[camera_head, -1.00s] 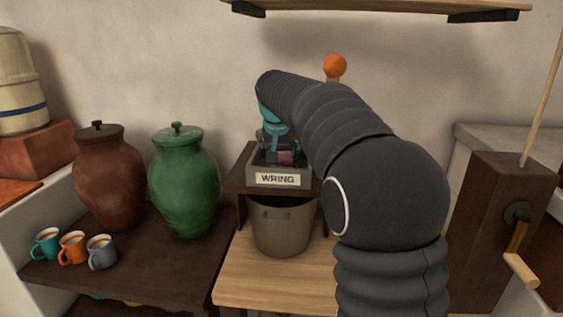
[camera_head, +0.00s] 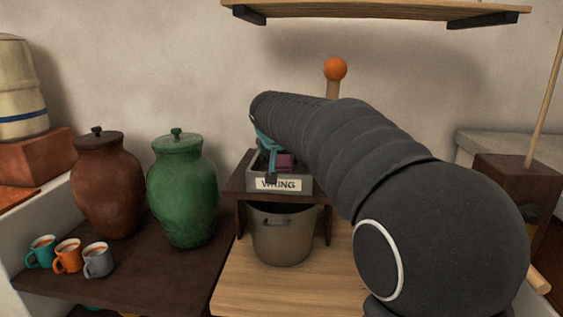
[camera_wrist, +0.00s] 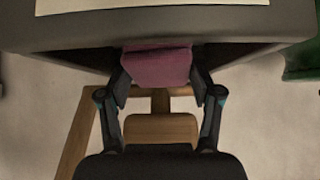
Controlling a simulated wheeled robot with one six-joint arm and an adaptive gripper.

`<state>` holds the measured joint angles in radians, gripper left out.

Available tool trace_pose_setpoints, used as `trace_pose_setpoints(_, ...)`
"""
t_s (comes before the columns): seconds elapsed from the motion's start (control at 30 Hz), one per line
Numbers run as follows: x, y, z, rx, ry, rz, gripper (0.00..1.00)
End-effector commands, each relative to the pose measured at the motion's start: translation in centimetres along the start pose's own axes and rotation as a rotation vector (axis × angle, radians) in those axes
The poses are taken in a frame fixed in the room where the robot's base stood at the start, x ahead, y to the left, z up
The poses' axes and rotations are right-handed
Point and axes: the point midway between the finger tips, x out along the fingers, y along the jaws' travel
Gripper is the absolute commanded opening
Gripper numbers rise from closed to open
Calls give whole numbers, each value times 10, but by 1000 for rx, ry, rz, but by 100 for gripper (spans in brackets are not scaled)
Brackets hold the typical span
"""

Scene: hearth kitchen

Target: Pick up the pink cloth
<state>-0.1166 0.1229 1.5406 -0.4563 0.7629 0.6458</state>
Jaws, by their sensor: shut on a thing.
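The pink cloth (camera_wrist: 157,68) is between the two fingers of my gripper (camera_wrist: 160,85) in the wrist view, at the edge of a grey tray (camera_wrist: 40,32). My gripper is shut on it. In the head view, the cloth (camera_head: 285,162) shows as a small pink patch at the grey tray labelled WRING (camera_head: 305,183). My gripper (camera_head: 272,172) is partly hidden there by my arm, and a finger covers part of the label. I cannot tell whether the cloth still touches the tray.
A metal bucket (camera_head: 283,235) stands under the tray's dark stand. A green jar (camera_head: 183,195), a brown jar (camera_head: 108,190) and several mugs (camera_head: 68,255) stand to the left. An orange-knobbed post (camera_head: 335,70) rises behind. A wooden shelf (camera_head: 375,8) hangs above.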

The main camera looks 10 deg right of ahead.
Motion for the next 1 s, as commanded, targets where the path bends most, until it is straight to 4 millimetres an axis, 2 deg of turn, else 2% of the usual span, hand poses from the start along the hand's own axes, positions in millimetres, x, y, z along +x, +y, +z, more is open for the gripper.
trace_pose_setpoints(0.4, -55, -1, -32, 1, 8, -2, 29)
trace_pose_setpoints(0.67, -90, -1, 5, -2, 7, -4, 29)
trace_pose_setpoints(1.0, -154, 0, 66, -2, 7, -4, 29)
